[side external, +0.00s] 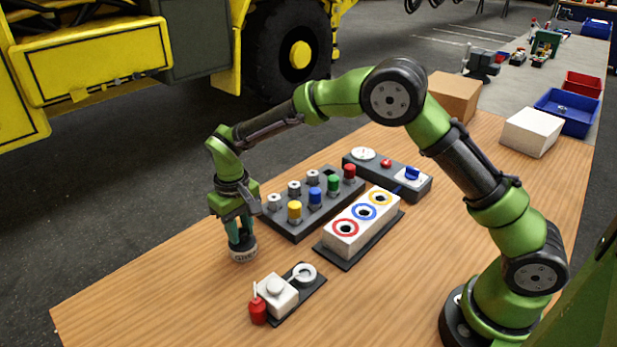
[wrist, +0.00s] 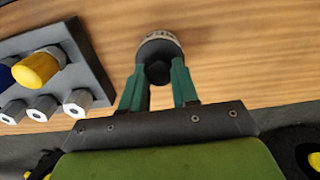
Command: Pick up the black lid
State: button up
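The black lid (wrist: 158,50) shows in the wrist view as a dark round piece with a light, lettered rim and a dark knob in its middle. In the side view the lid (side external: 243,254) is a small round piece at or just above the table, left of the dark block with pegs. My gripper (wrist: 159,76) points down at it, one green finger on each side of the knob, and the fingers look closed against it. In the side view my gripper (side external: 240,240) covers the lid's top. Whether the lid touches the table is hard to tell.
A dark block with coloured pegs (side external: 318,203) stands just right of my gripper. A small fixture with a red bottle (side external: 258,311) stands nearer the front. The table (side external: 150,290) to the left is clear.

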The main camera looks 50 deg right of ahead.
aim_at(240, 231)
jog(key=c, duration=0.3)
jog(key=shift+r, duration=2.5)
jog(key=shift+c, duration=0.2)
jog(key=shift+r, duration=0.1)
